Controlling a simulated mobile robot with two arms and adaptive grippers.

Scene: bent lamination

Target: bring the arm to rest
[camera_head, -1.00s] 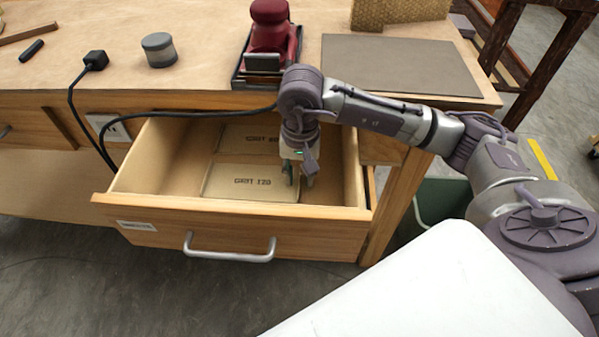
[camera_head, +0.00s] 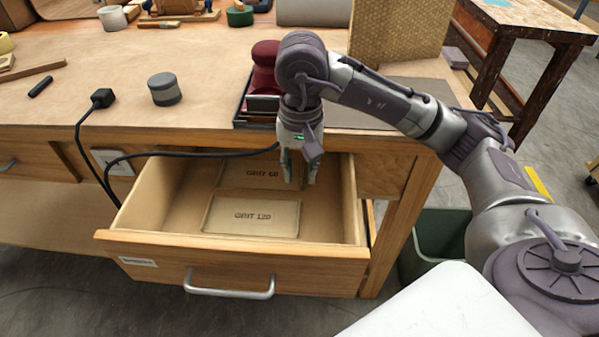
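My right gripper (camera_head: 299,174) points down over the right part of the open drawer (camera_head: 232,246). Its fingers are apart with nothing visible between them. In the drawer lie two flat tan pieces, one marked GRIT 120 (camera_head: 250,222) and a farther one marked GRIT with a number hard to read (camera_head: 262,176). My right arm comes in from the right and partly hides the red sander (camera_head: 263,75) on the bench. My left gripper is out of view.
The wooden bench (camera_head: 60,115) carries a grey-lidded jar (camera_head: 164,89), a black plug (camera_head: 102,98) with its cable crossing the drawer, and a woven block (camera_head: 398,35). A green bin (camera_head: 436,236) stands below at right. The bench's left middle is mostly clear.

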